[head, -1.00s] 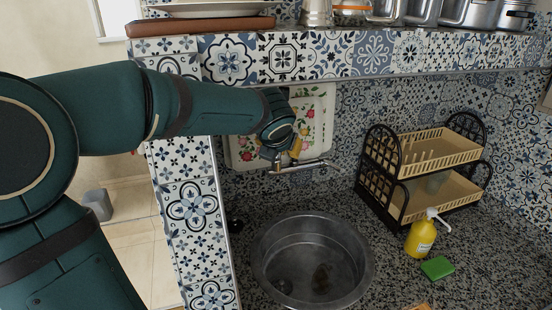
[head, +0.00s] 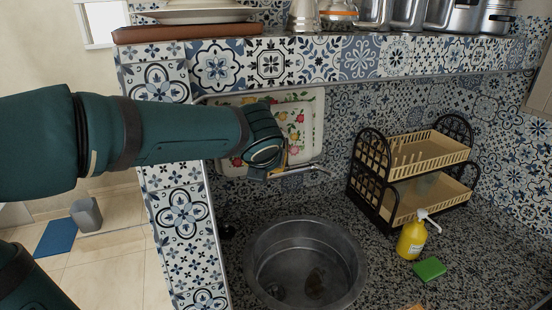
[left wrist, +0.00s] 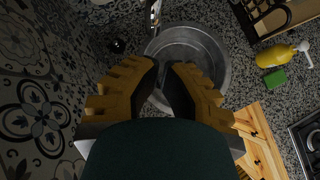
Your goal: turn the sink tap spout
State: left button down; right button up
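The metal tap spout (head: 308,168) sticks out from the tiled wall above the round steel sink (head: 252,262) in the head view. In the left wrist view the tap (left wrist: 154,14) shows at the top edge, beyond the sink (left wrist: 222,72). My left gripper (head: 271,173) is at the left end of the tap in the head view, its fingers mostly hidden by its wrist. In the left wrist view my left gripper (left wrist: 164,66) has a gap between its fingers with nothing held. I cannot tell whether it touches the tap. My right gripper is not in view.
A tiled shelf (head: 330,60) with pots hangs above. A floral tray (head: 305,125) leans behind the tap. A dish rack (head: 390,190), yellow soap bottle (head: 411,240) and green sponge (head: 430,268) stand right of the sink. A tiled wall end (head: 180,215) bounds the left.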

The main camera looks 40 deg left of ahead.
pick_arm(q)
jog(key=w+a+f+n+g+b, duration=0.25)
jog(key=w+n, duration=0.55)
jog(key=n, duration=1)
jog(key=w+d+r+n+g+y+b, duration=0.1)
jog(key=w+d+r+n+b, duration=0.2)
jog(key=n, duration=0.6)
jog(key=w+d+r+n+g+y, duration=0.15)
jog(key=d+n, duration=0.25)
jog(key=n, duration=0.6)
jog(key=w+a+f, duration=0.1)
jog(key=a+f, duration=0.5)
jog(key=a, duration=0.3)
jog(key=shift+a+f+b, duration=0.3)
jog(key=shift+f+b, duration=0.05)
jog(key=shift+b, duration=0.05)
